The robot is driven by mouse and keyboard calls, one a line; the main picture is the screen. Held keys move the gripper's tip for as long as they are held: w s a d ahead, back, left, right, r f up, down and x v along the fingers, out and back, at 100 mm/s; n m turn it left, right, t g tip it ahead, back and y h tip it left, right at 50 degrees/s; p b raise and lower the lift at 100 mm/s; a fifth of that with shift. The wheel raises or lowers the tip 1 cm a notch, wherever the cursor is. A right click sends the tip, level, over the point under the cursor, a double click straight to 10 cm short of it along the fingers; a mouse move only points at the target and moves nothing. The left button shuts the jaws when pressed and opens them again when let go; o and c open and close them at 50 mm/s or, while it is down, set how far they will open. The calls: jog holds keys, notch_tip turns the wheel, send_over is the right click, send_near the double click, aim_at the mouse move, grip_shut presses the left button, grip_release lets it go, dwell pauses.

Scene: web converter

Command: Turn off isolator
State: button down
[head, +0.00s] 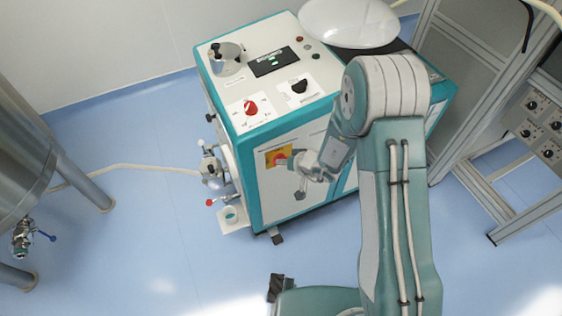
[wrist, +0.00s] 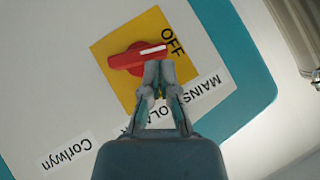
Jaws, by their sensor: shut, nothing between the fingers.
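The isolator is a red rotary knob (wrist: 136,58) on a yellow square plate (wrist: 120,88), on the white front panel of the machine. The knob's bar, with a white line, lies nearly level in the wrist view, its marked end pointing toward the word OFF. My gripper (wrist: 158,68) is shut and empty, its fingertips just below the marked end of the knob. I cannot tell whether they touch it. In the head view my gripper (head: 293,163) is in front of the yellow plate (head: 271,156) and partly hides the knob.
The white and teal machine (head: 297,205) has another red knob (head: 250,107) and a black knob (head: 299,86) on top. A valve with a hose (head: 150,167) stands at its left side. A steel tank (head: 20,150) is at far left, a metal frame (head: 465,140) at right. Blue floor lies open between.

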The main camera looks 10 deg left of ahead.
jog(key=shift+a, duration=0.5)
jog(key=shift+d+r, duration=0.2)
jog(key=shift+r, duration=0.5)
